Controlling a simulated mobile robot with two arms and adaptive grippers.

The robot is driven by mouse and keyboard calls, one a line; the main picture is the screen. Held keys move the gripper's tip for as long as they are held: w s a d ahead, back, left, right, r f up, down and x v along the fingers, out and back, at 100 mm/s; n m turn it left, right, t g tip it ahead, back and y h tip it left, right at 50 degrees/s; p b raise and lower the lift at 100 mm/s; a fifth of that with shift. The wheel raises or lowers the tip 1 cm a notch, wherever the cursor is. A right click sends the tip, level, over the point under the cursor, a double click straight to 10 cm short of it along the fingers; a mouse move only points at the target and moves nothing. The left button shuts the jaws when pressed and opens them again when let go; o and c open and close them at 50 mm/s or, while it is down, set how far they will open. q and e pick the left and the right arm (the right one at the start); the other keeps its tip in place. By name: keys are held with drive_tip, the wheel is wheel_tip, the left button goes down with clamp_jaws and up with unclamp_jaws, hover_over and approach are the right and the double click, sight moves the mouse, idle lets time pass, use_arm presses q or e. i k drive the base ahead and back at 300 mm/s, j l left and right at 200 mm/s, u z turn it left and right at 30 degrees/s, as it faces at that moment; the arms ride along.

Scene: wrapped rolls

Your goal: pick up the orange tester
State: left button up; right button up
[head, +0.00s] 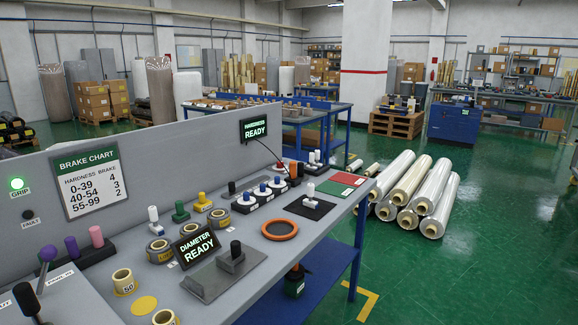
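A small upright orange and dark piece (294,171) stands toward the far end of the grey workbench, near the small white-and-blue pieces; it may be the orange tester, but it is too small to be sure. A dark cable runs down near it from the black HARDNESS READY display (255,130). An orange ring (279,230) lies flat on the bench top near its front edge. Neither of my grippers shows in the head view.
The bench (330,215) also holds a DIAMETER READY display (195,246), a grey block device (226,271), tape rolls (122,281), coloured pegs (180,212), and green and red mats (349,179). Wrapped rolls (417,195) are stacked on the green floor to the right.

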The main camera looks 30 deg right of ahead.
sight(293, 165)
drive_tip(key=i+l+u, duration=0.1)
drive_tip(key=l, duration=0.25)
drive_tip(key=i+l+u, duration=0.1)
drive_tip(key=l, duration=0.25)
drive_tip(key=i+l, duration=0.25)
drive_tip(key=i+l+u, duration=0.15)
drive_tip(key=l, duration=0.3)
drive_tip(key=i+l+u, duration=0.1)
drive_tip(key=l, duration=0.3)
drive_tip(key=i+l+u, duration=0.1)
drive_tip(key=l, duration=0.3)
